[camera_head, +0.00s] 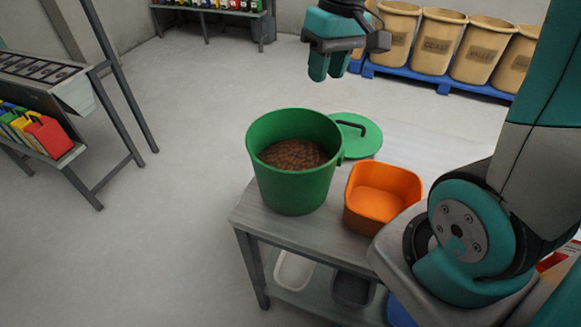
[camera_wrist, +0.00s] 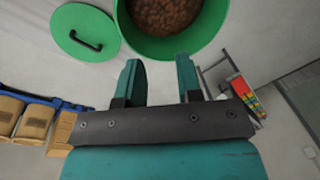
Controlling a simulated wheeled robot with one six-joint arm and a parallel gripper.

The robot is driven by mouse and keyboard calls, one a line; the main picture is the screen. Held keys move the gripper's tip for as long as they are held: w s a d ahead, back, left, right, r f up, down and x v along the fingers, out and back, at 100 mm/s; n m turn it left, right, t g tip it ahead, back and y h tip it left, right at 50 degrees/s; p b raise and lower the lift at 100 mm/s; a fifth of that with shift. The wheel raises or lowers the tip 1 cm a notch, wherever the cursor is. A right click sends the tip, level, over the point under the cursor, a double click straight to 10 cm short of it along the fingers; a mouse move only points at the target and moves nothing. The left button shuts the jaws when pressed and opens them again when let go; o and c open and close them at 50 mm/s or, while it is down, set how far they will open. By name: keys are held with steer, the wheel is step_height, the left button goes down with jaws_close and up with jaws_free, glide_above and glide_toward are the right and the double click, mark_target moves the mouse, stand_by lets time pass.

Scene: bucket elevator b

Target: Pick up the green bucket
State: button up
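The green bucket (camera_head: 294,186) stands upright on the grey table, open at the top, with brown pellets (camera_head: 293,154) inside. In the wrist view the bucket (camera_wrist: 207,38) is at the top, partly cut off by the frame edge. My gripper (camera_head: 330,76) is in the air above and behind the bucket, apart from it. In the wrist view its two teal fingers (camera_wrist: 160,76) are spread, with nothing between them. A green lid (camera_head: 362,145) with a black handle lies on the table behind the bucket; it also shows in the wrist view (camera_wrist: 66,38).
An orange bin (camera_head: 383,197) stands right of the bucket on the table (camera_head: 258,222). White and dark containers sit on its lower shelf. A rack with coloured bottles (camera_head: 42,138) stands left. Tan bins (camera_head: 437,45) on a blue pallet are at the back. The floor left of the table is clear.

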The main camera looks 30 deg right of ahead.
steer(key=m, duration=0.2)
glide_toward(331, 140)
steer(key=shift+h, duration=0.3)
steer(key=shift+w+a+f+p, duration=0.15)
steer(key=shift+f+p, duration=0.45)
steer(key=shift+f, duration=0.7)
steer(key=shift+w+a+f+p, duration=0.15)
steer(key=shift+f+p, duration=0.4)
steer(key=shift+f, duration=0.8)
steer(key=shift+s+a+f+p, duration=0.1)
steer(key=shift+a+f+p, duration=0.15)
steer(key=shift+f+p, duration=0.7)
steer(key=shift+f+b, duration=0.35)
steer(key=shift+w, duration=0.1)
jaws_close()
